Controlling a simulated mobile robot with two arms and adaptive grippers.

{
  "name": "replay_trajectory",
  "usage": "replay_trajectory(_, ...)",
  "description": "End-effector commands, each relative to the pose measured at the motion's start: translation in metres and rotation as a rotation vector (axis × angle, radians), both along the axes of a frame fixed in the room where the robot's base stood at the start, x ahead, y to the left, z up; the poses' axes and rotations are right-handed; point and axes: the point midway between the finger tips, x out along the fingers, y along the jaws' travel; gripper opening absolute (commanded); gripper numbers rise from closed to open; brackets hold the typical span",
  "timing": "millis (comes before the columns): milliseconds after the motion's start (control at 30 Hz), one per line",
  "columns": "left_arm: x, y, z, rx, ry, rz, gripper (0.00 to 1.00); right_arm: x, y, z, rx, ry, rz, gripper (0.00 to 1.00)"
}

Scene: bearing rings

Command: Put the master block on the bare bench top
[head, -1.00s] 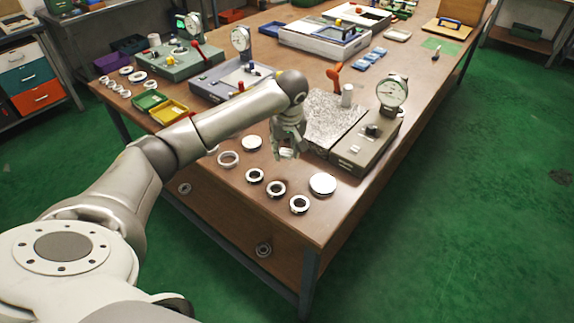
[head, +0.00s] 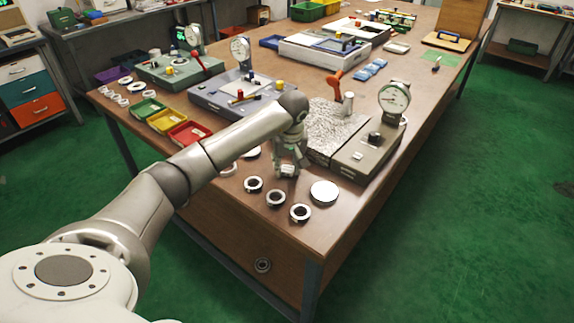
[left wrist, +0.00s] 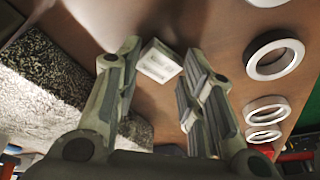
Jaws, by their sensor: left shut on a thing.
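The master block, a small pale rectangular block (left wrist: 160,61), is between the fingertips of my left gripper (left wrist: 162,72) in the left wrist view. My left gripper (head: 288,170) also shows in the head view, shut on the block, low over the brown bench top (head: 330,235) near its front corner. In the head view the block is mostly hidden by the fingers. I cannot tell whether the block touches the wood. My right gripper is not in view.
Several steel rings and discs, such as a ring (head: 254,190) and a disc (head: 324,191), lie just in front of the gripper. A mottled grey plate (head: 330,125) and a dial-gauge stand (head: 370,150) stand close behind and right. Bare wood is left between them.

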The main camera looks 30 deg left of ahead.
Motion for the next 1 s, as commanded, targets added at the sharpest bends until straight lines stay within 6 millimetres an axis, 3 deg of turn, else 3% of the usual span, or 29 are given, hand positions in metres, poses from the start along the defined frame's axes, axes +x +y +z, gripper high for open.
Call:
replay_trajectory(67,0.0,0.0,-0.003,0.001,-0.001,0.0,0.08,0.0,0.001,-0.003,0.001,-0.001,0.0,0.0)
replay_trajectory(100,0.0,0.0,-0.002,0.0,0.0,0.0,0.41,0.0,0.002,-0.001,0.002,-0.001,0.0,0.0)
replay_trajectory(233,0.0,0.0,-0.002,0.0,0.0,0.0,0.58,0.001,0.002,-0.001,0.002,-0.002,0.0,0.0)
replay_trajectory(667,0.0,-0.001,0.007,0.0,-0.003,0.0,0.58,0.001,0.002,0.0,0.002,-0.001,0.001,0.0)
replay_trajectory(1000,-0.011,-0.013,0.074,0.0,-0.006,-0.001,0.58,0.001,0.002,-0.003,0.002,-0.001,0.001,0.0)
